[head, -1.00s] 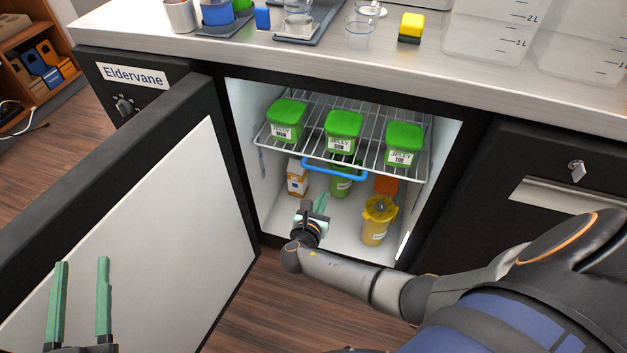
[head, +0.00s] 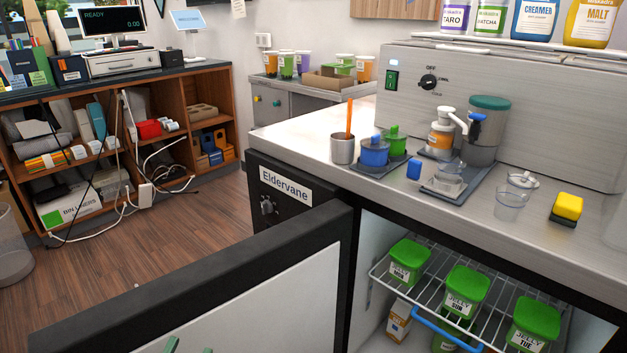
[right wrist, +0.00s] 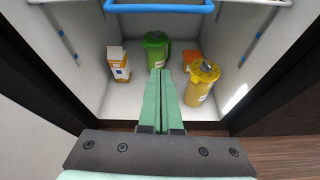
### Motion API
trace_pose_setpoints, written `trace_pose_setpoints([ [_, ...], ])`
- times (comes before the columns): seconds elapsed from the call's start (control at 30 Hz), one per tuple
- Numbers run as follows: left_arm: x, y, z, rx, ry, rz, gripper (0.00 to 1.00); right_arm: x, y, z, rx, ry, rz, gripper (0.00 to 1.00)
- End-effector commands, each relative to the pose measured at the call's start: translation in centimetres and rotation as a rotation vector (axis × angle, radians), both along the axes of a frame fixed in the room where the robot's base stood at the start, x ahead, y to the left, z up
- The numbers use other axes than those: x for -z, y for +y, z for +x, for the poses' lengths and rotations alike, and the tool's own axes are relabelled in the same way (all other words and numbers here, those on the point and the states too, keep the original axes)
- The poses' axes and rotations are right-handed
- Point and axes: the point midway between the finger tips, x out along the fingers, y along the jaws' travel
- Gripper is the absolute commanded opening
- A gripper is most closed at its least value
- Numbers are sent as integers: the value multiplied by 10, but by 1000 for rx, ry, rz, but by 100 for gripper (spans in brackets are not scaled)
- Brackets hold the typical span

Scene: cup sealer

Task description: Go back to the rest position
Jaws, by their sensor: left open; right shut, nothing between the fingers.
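My left gripper (head: 189,346) shows only as two green fingertips, apart, at the bottom edge of the head view, in front of the open fridge door (head: 255,290). My right gripper (right wrist: 159,100) shows in the right wrist view with its green fingers together and nothing between them. It points into the open fridge. Beyond its fingertips stand a green jug (right wrist: 156,46) and a yellow jug (right wrist: 201,82) on the fridge floor. The right gripper is out of the head view.
Jelly tubs (head: 465,290) with green lids stand on the wire shelf, above a blue handle (head: 447,330). The counter (head: 320,135) holds a metal cup (head: 343,149), a pump dispenser (head: 442,135) and a yellow sponge (head: 567,206). Open floor (head: 150,265) lies left of the door.

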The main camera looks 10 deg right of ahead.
Motion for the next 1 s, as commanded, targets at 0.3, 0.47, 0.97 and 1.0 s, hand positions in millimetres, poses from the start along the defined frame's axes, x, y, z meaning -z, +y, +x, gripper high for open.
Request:
trace_pose_setpoints([
  [0.3, 46, 14, -12, -71, 448, 2, 50, -23, 79, -119, 413, -198, 1096, 0],
  [0.47, 80, 21, -43, -106, 698, 2, 50, -91, 110, -158, 773, -395, 1636, 0],
  [0.97, 122, 26, -92, -138, 962, -2, 50, -189, 113, -176, 1201, -670, 2172, 0],
  [1.0, 122, 26, -92, -139, 962, -1, 50, -189, 114, -176, 1200, -669, 2171, 0],
])
